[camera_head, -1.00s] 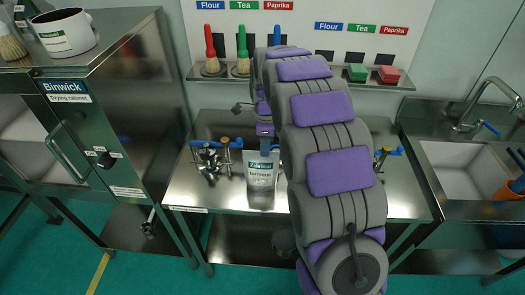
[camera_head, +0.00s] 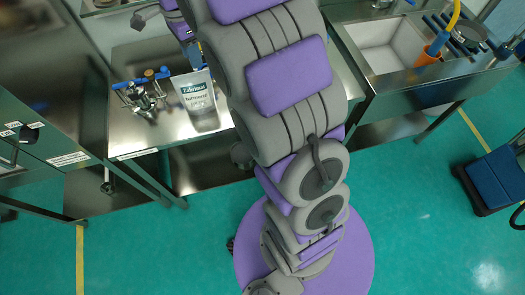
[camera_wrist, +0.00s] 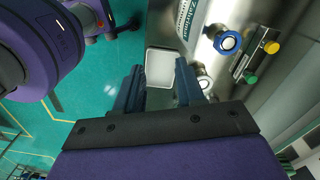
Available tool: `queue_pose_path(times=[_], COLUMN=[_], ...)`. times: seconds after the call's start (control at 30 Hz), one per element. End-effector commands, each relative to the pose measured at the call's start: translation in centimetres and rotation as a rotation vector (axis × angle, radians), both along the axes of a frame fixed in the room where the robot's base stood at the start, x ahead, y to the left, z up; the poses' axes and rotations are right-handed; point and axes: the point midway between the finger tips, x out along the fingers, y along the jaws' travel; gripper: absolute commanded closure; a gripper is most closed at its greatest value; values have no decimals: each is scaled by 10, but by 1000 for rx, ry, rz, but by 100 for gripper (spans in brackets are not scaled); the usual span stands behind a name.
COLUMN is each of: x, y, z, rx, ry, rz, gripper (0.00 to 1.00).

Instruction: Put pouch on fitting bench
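A pale, rounded rectangular end of the pouch (camera_wrist: 160,67) fills the gap between the two blue fingers of my gripper (camera_wrist: 160,72) in the wrist view. My gripper appears shut on it. In the head view the gripper is mostly hidden, with a bluish part just above the pouch. The steel fitting bench (camera_head: 145,133) lies under and around the pouch.
A clamp with blue handles (camera_head: 141,93) stands on the bench left of the pouch. A steel cabinet (camera_head: 35,130) is at the left. A dark blue cart (camera_head: 495,178) stands on the green floor.

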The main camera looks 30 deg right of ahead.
Motion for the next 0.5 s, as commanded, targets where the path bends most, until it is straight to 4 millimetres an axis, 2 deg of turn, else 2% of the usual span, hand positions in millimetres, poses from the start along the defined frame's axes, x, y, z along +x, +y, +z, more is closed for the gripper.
queue_pose_path(times=[0.03, 0.27, 0.5], x=[-21, -109, -207], y=[2, 4, 7], z=[6, 15, 7], rx=[1, 21, 61], ry=[6, 36, 65], rz=[78, 476, 899], gripper=[62, 62, 62])
